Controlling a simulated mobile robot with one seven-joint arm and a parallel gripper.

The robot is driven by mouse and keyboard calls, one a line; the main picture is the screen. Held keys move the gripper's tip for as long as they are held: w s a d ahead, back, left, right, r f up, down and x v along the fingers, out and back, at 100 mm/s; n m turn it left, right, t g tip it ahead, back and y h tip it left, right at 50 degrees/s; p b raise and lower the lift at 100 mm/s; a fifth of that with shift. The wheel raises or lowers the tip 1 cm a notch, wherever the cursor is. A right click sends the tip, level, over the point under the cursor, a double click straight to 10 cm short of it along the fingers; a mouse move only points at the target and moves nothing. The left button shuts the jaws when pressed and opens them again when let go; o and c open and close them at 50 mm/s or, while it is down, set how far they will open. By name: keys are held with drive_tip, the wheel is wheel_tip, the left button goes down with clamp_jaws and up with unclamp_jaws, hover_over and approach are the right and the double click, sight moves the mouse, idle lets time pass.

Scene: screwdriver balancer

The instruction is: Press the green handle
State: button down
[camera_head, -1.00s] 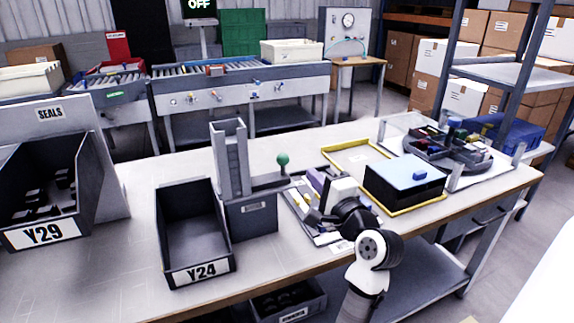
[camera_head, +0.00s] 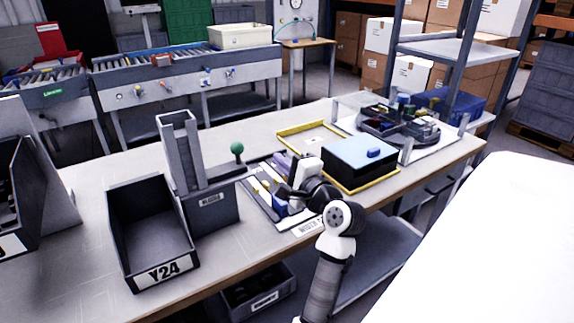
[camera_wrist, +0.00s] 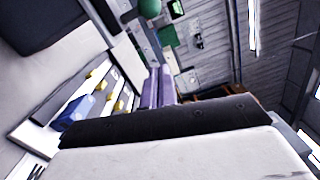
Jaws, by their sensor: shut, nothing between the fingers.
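The green handle is a round green knob (camera_head: 237,148) on a lever arm at the top of a grey feeder unit (camera_head: 210,212). The knob also shows at the top of the wrist view (camera_wrist: 150,8). My gripper (camera_head: 279,160) is to the right of the knob, apart from it, above a tray of parts. Its two purple fingers, side by side in the wrist view (camera_wrist: 160,72), are shut and empty. They extend toward the knob's side of the picture.
An open dark bin marked Y24 (camera_head: 150,232) stands left of the feeder. A flat parts tray (camera_head: 268,201) lies below my gripper. A black box with a blue lid (camera_head: 362,152) stands to the right, beside a yellow-rimmed tray (camera_head: 308,131).

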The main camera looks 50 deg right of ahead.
drive_tip(key=w+a+r+p, duration=0.1)
drive_tip(key=w+a+p, duration=0.1)
drive_tip(key=w, duration=0.4)
drive_tip(key=shift+w+a, duration=0.25)
drive_tip(key=shift+a, duration=0.05)
drive_tip(key=shift+w+a, duration=0.1)
drive_tip(key=shift+a, duration=0.2)
drive_tip(key=a+p, duration=0.1)
drive_tip(key=a, duration=0.2)
drive_tip(key=w+a+p, duration=0.1)
drive_tip(key=a+p, duration=0.1)
drive_tip(key=a, duration=0.1)
drive_tip(key=shift+w+r, duration=0.15)
drive_tip(key=shift+w, duration=0.05)
drive_tip(key=shift+w+a, duration=0.1)
drive_tip(key=shift+a, duration=0.3)
